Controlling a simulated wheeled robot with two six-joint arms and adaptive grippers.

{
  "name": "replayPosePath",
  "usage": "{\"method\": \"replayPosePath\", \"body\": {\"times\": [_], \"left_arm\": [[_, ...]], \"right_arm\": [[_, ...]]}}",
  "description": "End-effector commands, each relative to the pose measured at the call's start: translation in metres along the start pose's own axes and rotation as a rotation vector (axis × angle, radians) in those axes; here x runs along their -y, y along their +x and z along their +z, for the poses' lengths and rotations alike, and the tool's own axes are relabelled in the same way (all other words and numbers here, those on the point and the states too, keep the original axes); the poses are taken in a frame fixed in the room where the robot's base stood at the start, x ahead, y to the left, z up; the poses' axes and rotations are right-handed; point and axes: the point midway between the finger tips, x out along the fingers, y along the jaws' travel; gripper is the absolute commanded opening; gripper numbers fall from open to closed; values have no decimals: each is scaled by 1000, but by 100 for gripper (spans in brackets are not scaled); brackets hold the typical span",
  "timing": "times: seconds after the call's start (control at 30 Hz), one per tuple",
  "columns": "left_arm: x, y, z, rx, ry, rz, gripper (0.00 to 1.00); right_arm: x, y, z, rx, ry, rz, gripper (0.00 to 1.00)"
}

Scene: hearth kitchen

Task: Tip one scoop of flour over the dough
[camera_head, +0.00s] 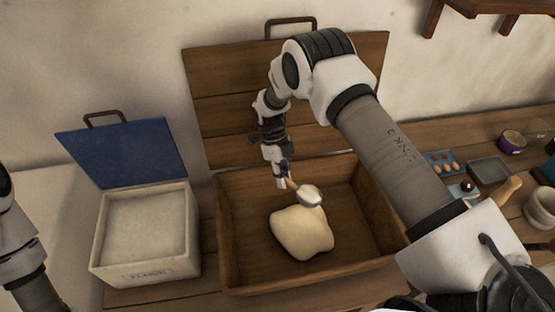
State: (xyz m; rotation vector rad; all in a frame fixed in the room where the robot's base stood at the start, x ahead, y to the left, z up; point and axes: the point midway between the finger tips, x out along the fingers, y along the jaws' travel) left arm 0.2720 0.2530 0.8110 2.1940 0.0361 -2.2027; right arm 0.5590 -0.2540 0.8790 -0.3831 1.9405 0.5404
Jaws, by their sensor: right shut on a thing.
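The pale dough (302,238) lies as a rounded lump inside the wooden trough (250,268). My right gripper (283,177) is over the back part of the trough and is shut on the scoop (309,198). The scoop's bowl is just above the dough's back edge in the picture and looks filled with white flour. The white flour bin (146,264) stands left of the trough, with its blue lid (122,153) open and pale flour inside. Part of my left arm shows at the left edge, but its gripper is out of view.
The trough's plank lid (215,95) stands raised behind it against the wall. On the right are a blue tray with small brown items (444,162), a grey tray (489,170), a purple bowl (512,142) and a pale jar (541,206). A shelf (490,6) is at the top right.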

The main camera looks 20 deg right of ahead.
Motion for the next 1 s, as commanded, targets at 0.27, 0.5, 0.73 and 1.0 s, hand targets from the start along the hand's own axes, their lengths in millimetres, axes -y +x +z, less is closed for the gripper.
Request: {"method": "replayPosePath", "body": {"times": [0.27,0.5,0.73,1.0], "left_arm": [[0,-29,0,1,0,0,40],[0,4,1,2,0,0,40],[0,37,0,1,0,0,40],[0,76,0,1,0,0,40]], "right_arm": [[-3,-10,-5,156,9,-3,0],[0,0,1,394,-34,-34,0],[0,-2,2,466,-49,-43,0],[-1,-3,-4,571,-66,-53,0]]}}
